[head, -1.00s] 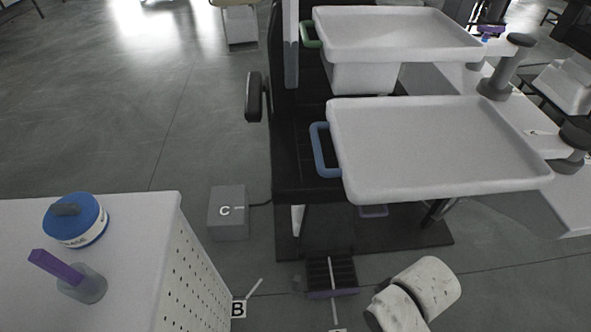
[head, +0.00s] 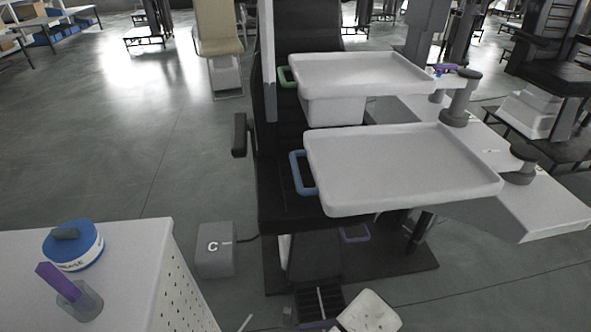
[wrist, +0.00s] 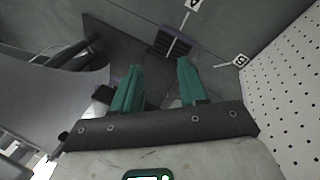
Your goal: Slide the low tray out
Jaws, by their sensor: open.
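Two white trays stick out from a black column in the head view. The lower tray (head: 400,165) has a blue handle (head: 301,173) on its left side. The upper tray (head: 365,73) has a green handle (head: 286,77) and a white box under it. My gripper shows in the wrist view with two green fingers (wrist: 158,85), apart and with nothing between them. It points down toward the floor and a black base plate. My gripper's fingers are not seen in the head view, so their exact distance from the blue handle cannot be told.
A grey box marked C (head: 215,250) stands on the floor. A purple loop (head: 355,233) sits beneath the lower tray. The left floor is clear.

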